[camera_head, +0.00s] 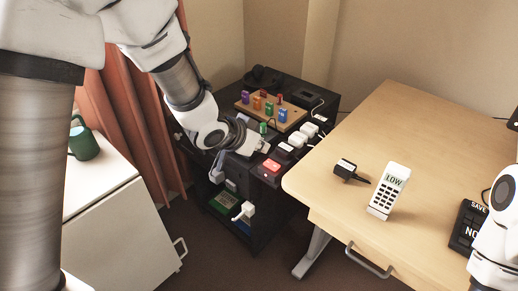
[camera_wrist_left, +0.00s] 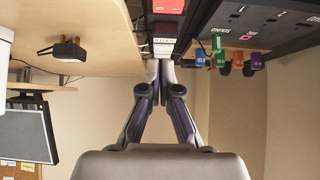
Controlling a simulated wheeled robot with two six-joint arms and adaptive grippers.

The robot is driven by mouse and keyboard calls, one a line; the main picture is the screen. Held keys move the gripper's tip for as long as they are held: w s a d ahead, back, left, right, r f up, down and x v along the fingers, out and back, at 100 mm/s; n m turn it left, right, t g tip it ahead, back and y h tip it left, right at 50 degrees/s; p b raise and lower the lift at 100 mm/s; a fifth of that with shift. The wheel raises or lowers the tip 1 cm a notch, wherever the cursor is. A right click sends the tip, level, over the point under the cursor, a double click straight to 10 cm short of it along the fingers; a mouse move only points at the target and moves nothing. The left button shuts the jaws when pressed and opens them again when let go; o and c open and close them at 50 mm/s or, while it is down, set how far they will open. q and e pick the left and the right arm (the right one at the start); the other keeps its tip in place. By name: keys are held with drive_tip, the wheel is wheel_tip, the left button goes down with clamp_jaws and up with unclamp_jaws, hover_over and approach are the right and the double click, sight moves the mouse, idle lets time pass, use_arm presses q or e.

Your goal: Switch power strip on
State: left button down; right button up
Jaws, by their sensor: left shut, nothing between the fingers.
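The power strip (camera_head: 284,150) lies along the right side of the dark cabinet top, with white plugs (camera_head: 298,139) in it and a red switch (camera_head: 271,165) at its near end. My left gripper (camera_head: 263,146) is shut and empty, beside the strip just behind the red switch. In the left wrist view, its fingertips (camera_wrist_left: 158,64) meet just below a white plug (camera_wrist_left: 164,46), and the red switch (camera_wrist_left: 168,6) shows at the top edge. I cannot tell whether the fingertips touch the strip. Part of my right arm shows at the right edge, but its gripper is out of view.
A wooden board (camera_head: 249,107) with coloured pieces stands on the dark cabinet (camera_head: 262,226). The desk (camera_head: 411,118) to the right carries a black adapter (camera_head: 346,170), a white phone-shaped device reading LOW (camera_head: 388,190) and a dark sign (camera_head: 465,229). A green mug (camera_head: 83,144) stands at left.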

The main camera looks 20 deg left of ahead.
use_arm(q)
drive_tip(key=b, duration=0.1)
hover_over(277, 164)
drive_tip(key=s+a, duration=0.1)
drive_tip(key=s, duration=0.2)
drive_tip(key=f, duration=0.4)
drive_tip(key=shift+w+f, duration=0.2)
drive_tip(key=shift+f, duration=0.1)
drive_tip(key=f, duration=0.2)
drive_tip(key=f+b, duration=0.1)
drive_tip(key=shift+w+f+b, duration=0.2)
drive_tip(key=shift+f+b, duration=0.1)
drive_tip(key=shift+f, duration=0.3)
drive_tip(key=shift+d, duration=0.1)
drive_tip(key=shift+w+a+r+p, duration=0.2)
drive_tip(key=shift+a+p, duration=0.25)
drive_tip(key=shift+a, duration=0.3)
